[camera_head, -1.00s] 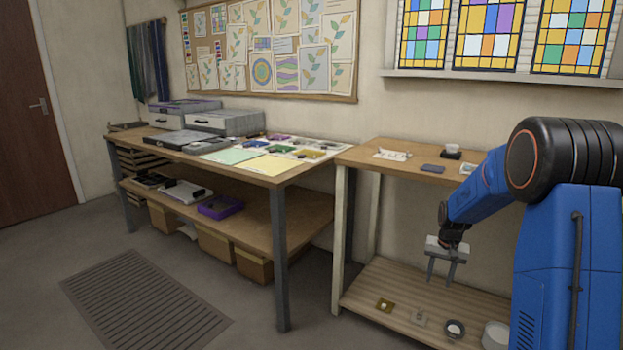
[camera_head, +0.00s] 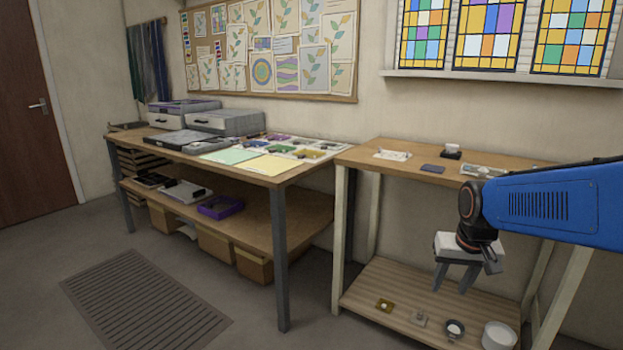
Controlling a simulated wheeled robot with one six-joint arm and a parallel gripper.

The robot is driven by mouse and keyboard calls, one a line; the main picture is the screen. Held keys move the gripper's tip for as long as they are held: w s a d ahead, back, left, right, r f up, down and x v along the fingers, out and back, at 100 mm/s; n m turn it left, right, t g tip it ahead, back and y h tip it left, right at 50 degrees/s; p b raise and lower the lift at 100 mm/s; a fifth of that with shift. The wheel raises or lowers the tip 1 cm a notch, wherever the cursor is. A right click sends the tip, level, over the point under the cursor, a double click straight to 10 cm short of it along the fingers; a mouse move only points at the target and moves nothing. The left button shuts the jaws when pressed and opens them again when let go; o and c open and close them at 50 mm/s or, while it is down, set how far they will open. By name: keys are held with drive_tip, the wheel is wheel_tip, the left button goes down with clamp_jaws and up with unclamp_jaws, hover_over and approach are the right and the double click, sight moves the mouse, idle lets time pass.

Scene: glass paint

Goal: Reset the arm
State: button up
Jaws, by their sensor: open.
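My gripper (camera_head: 454,287) hangs at the right, in front of the small wooden table (camera_head: 392,169), with its fingers pointing down. Its two fingers are apart and nothing shows between them. It appears above the slatted lower shelf (camera_head: 375,283) in the picture; how far it is from the shelf I cannot tell. My blue arm (camera_head: 545,205) reaches in from the right edge, roughly level, and hides part of the table's right side.
A long workbench (camera_head: 293,178) stands left. Floor (camera_head: 250,315) is open in front, with a grey mat (camera_head: 142,308).

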drive_tip(key=s+a+n, duration=0.1)
drive_tip(key=s+a, duration=0.1)
drive_tip(key=s, duration=0.8)
drive_tip(key=s+a+n+t, duration=0.1)
drive_tip(key=s+a, duration=0.1)
drive_tip(key=s, duration=0.8)
drive_tip(key=shift+s+t, duration=0.15)
drive_tip(key=shift+t, duration=0.15)
